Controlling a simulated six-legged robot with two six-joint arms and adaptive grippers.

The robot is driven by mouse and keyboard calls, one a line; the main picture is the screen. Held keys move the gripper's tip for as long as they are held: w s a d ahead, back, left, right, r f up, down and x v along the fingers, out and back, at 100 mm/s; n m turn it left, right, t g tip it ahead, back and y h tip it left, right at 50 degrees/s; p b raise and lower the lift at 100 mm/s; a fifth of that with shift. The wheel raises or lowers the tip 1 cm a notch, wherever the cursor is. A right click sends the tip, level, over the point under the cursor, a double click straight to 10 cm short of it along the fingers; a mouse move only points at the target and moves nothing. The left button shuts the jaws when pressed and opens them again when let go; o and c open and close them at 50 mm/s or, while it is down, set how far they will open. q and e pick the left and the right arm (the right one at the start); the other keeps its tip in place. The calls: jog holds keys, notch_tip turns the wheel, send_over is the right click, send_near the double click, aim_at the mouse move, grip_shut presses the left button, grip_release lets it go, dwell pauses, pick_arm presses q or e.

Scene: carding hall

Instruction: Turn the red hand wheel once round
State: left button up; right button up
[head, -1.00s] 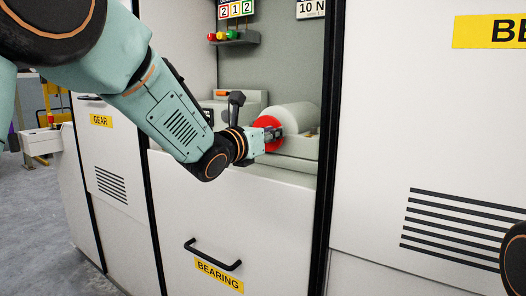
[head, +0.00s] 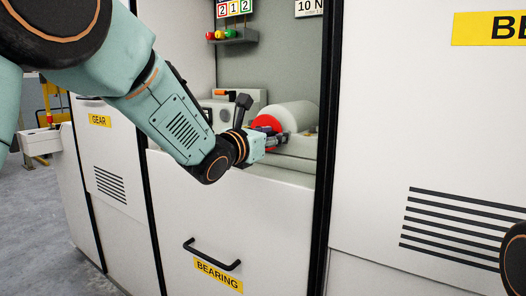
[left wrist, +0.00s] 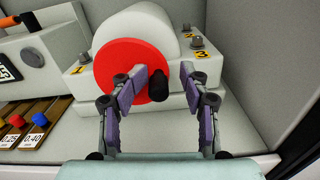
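The red hand wheel (left wrist: 118,62) is a flat red disc on the front of a pale rounded housing (left wrist: 148,28); it also shows in the head view (head: 266,122), partly hidden by my gripper. A black handle knob (left wrist: 158,91) stands out from the right part of its face. My left gripper (left wrist: 164,78) is open in front of the wheel, its left finger overlapping the disc and its right finger right of it. The knob shows between the fingers, closer to the left one; I cannot tell whether they touch. The left gripper shows side-on in the head view (head: 281,138). My right gripper is out of view.
The wheel sits inside a recess with a front panel (head: 230,210) below and a dark post (head: 326,150) at the right. Small bolts with yellow number tags (left wrist: 201,54) surround the housing. Red and blue knobs (left wrist: 40,119) sit at the lower left. A shelf (head: 235,38) holds coloured balls above.

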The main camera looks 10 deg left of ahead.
pick_arm(q)
jog(key=shift+a+f, duration=0.1)
jog(key=shift+s+a, duration=0.2)
jog(key=shift+s, duration=0.25)
jog(key=v, duration=0.6)
jog(key=shift+d, duration=0.1)
